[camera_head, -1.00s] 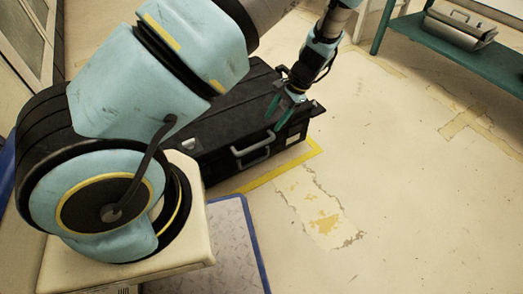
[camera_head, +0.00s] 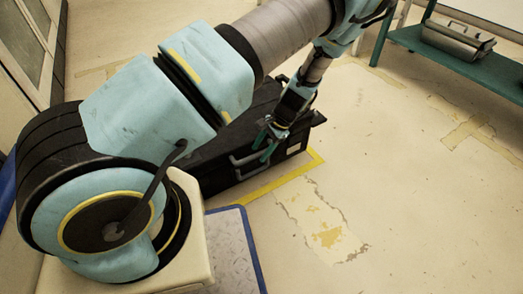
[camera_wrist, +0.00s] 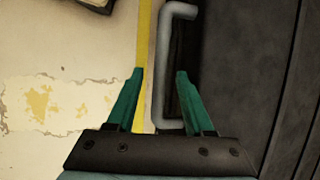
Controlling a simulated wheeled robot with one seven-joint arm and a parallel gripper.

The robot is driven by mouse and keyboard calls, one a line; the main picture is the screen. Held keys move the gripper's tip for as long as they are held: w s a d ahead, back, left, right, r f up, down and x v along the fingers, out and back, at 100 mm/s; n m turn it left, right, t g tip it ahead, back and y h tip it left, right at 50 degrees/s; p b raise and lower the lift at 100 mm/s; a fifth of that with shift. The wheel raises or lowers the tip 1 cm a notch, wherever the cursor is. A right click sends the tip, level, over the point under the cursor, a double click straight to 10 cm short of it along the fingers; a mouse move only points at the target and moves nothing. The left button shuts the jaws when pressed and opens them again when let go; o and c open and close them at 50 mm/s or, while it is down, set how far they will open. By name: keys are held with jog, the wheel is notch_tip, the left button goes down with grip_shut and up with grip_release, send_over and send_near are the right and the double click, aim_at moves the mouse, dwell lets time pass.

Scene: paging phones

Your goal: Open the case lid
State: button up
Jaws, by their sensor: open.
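The black case (camera_head: 222,172) lies on the floor, mostly hidden behind my arm in the head view. It also fills the right side of the wrist view (camera_wrist: 240,60). A grey handle (camera_head: 247,169) sticks out from its front side. In the wrist view the handle (camera_wrist: 170,60) stands at the case's edge, its lower part between my fingers' line of reach. My gripper (camera_head: 266,149) has green fingers and is open, close to the handle. In the wrist view my gripper (camera_wrist: 160,75) shows its fingers apart with nothing clearly held. Contact cannot be told.
Yellow tape (camera_head: 290,176) marks the floor along the case's front. A grey plate with a blue edge (camera_head: 232,245) lies in front. A green shelf (camera_head: 455,60) holding a grey metal object (camera_head: 456,40) stands at the upper right. The right floor is clear.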

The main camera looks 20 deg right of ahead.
grip_shut()
dwell(0.3)
dwell(1.1)
